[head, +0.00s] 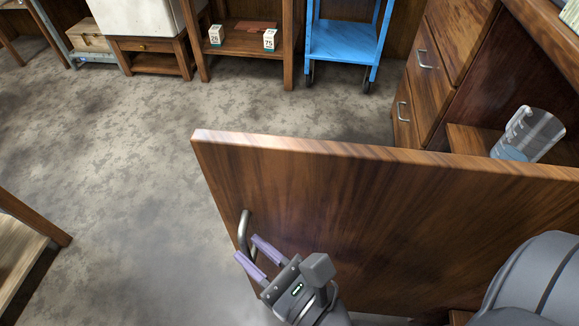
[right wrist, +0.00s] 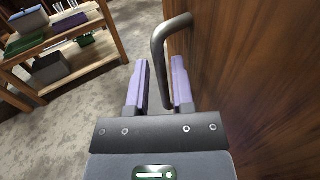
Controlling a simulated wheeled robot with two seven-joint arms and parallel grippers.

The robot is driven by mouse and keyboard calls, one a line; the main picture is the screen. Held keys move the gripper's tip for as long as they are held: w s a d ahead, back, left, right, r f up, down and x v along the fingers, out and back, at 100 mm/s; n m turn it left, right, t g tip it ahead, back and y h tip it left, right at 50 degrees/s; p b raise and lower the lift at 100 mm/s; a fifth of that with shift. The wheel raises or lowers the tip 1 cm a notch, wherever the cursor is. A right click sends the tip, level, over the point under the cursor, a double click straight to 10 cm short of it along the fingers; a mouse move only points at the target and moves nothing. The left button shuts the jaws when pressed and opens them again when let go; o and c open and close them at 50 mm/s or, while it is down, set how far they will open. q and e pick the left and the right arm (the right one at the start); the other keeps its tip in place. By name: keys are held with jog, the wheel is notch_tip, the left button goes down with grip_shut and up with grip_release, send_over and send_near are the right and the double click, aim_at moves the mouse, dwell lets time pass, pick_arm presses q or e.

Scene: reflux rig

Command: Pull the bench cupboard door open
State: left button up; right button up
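The brown wooden cupboard door (head: 350,215) stands swung out from the bench, across the middle of the head view. It also fills the right side of the right wrist view (right wrist: 260,90). Its bent metal handle (head: 243,231) is near the door's free edge. My right gripper (head: 259,256) is at the handle, its two purple fingers apart. In the right wrist view the handle (right wrist: 158,65) passes between the fingers (right wrist: 160,85), close to the right one, with a slim gap to the left one. My left gripper is not in view.
Behind the door, a beaker (head: 528,135) stands on a shelf inside the bench, beside drawers (head: 424,65). A blue cart (head: 341,42) and a wooden shelf (head: 245,42) stand at the back. A wooden table (head: 22,245) is at the left. The floor (head: 120,150) between is clear.

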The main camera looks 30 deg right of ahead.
jog(key=v, duration=0.7)
jog(key=shift+s, duration=0.2)
